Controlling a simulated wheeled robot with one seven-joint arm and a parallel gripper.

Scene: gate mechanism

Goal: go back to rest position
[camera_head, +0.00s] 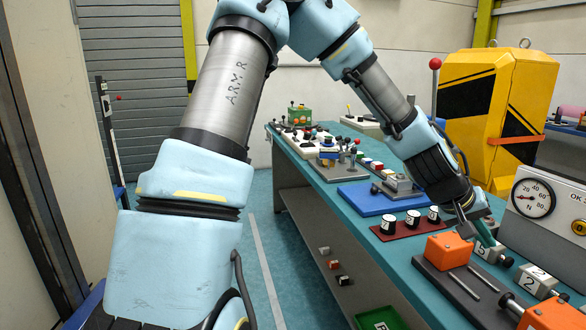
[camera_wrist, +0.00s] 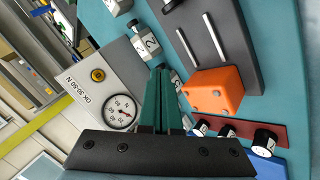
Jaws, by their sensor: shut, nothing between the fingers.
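My gripper (camera_head: 474,232) is at the end of my arm over the right side of the long teal workbench (camera_head: 385,245). It points down beside an orange block (camera_head: 449,250) and near a grey block numbered 5 (camera_head: 487,249). In the wrist view its two green fingers (camera_wrist: 160,75) lie close together with nothing between them. The fingertips appear close to the numbered blocks; I cannot tell whether they touch. The orange block (camera_wrist: 213,90) lies to their right in the wrist view.
A dark plate with two rods (camera_wrist: 220,38) bears the orange block. A gauge box (camera_head: 545,205) and a yellow-black housing (camera_head: 495,110) stand right and behind. White numbered cylinders (camera_head: 412,219) stand on a red mat. The floor left of the bench (camera_head: 275,270) is clear.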

